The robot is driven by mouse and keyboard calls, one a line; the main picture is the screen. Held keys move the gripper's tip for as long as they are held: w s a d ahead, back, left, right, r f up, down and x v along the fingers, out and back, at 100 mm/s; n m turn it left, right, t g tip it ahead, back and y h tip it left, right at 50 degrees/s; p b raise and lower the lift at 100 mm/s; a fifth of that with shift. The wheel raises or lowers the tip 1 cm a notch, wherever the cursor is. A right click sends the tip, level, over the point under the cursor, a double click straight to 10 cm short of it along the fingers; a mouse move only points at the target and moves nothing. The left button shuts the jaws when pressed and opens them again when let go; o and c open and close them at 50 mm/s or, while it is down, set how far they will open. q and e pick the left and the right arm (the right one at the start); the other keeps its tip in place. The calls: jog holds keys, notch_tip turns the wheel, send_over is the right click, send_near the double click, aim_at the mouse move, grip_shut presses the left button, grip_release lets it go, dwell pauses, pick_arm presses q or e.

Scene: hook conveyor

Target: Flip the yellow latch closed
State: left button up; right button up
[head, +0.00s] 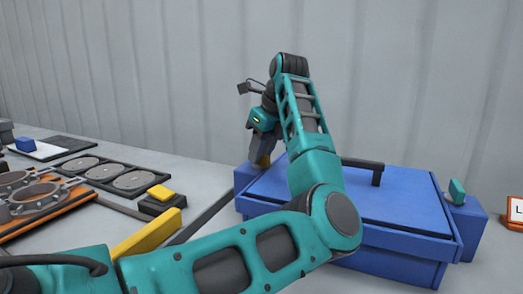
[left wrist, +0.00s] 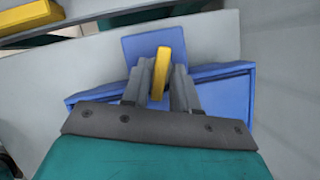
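A blue box (head: 400,236) with a blue lid (head: 395,200) and a dark handle stands right of centre in the head view. The lid lies down on the box. The yellow latch (head: 263,161) is at the box's left end, on a blue block, mostly hidden by my gripper. In the left wrist view the yellow latch (left wrist: 160,72) stands between the two grey fingers of my left gripper (left wrist: 161,85), which are close against its sides. In the head view my left gripper (head: 257,150) points down at the latch. My right gripper is not seen.
A teal latch (head: 457,191) stands on the blue block at the box's right end. An orange tray (head: 60,215) with metal rings, a dark plate with discs (head: 115,177) and yellow blocks lie left. A wall stands behind. My left arm crosses before the box.

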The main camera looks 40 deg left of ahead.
pick_arm(q)
grip_shut()
jog(key=n+p, duration=0.1)
jog(key=n+g+p, duration=0.1)
jog(key=p, duration=0.1)
jog(key=shift+w+r+n, duration=0.1)
jog(key=shift+r+n, duration=0.15)
jog(key=shift+n, duration=0.05)
jog(key=shift+f+n+g+p, duration=0.3)
jog(key=shift+n+p, duration=0.4)
jog(key=shift+n, duration=0.2)
jog(key=shift+o, duration=1.4)
grip_release()
